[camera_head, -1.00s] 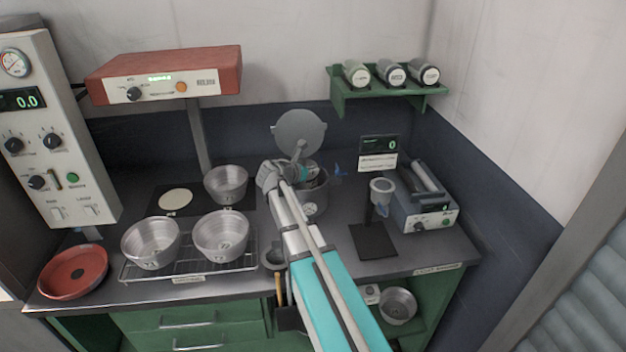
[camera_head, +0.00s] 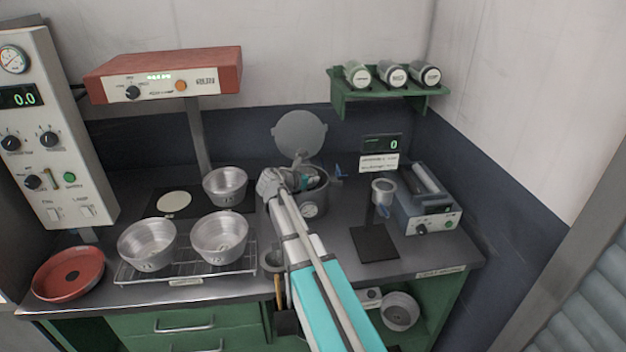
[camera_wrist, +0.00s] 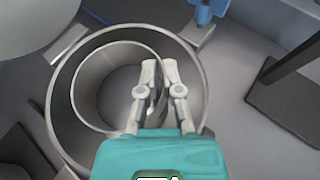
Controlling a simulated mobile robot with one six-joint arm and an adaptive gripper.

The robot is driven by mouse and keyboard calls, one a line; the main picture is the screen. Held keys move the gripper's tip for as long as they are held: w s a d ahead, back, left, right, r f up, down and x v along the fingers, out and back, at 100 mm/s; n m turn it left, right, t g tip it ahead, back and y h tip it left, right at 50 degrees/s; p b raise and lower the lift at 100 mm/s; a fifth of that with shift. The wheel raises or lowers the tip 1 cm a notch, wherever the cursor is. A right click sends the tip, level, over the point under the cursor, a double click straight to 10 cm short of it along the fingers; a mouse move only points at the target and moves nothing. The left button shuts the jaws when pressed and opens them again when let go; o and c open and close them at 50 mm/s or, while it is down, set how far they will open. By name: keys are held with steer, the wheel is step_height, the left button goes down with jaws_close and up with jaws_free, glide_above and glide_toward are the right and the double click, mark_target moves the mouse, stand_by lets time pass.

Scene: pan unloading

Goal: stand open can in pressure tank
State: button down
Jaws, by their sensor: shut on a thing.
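The open can (camera_wrist: 88,88) is a metal cylinder with an open top. In the wrist view it sits inside the round wall of the pressure tank (camera_wrist: 59,108), off-centre to the upper left. My gripper (camera_wrist: 161,80) is shut on the can's right-hand wall, with one finger inside the can. In the head view the grey pressure tank (camera_head: 318,200) has a gauge on its front, and its round lid (camera_head: 299,134) is raised behind it. My gripper (camera_head: 306,183) is at the tank's mouth there. The can's bottom is hidden, so I cannot tell whether it touches the tank floor.
A red dish (camera_head: 68,274) is at far left. A cup (camera_head: 384,188), a black plate (camera_head: 375,243) and a grey device (camera_head: 428,200) are right of the tank.

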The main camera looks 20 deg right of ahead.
steer(key=shift+s+f+b, duration=0.3)
steer(key=shift+s, duration=0.1)
steer(key=c, duration=0.9)
jaws_free()
steer(key=shift+s+a+f, duration=0.1)
steer(key=shift+o, duration=0.5)
steer(key=shift+s, duration=0.15)
steer(key=w+r+p+v, duration=0.1)
steer(key=p+v, duration=0.5)
steer(key=v, duration=0.6)
steer(key=shift+r, duration=0.25)
steer(key=shift+w, duration=0.15)
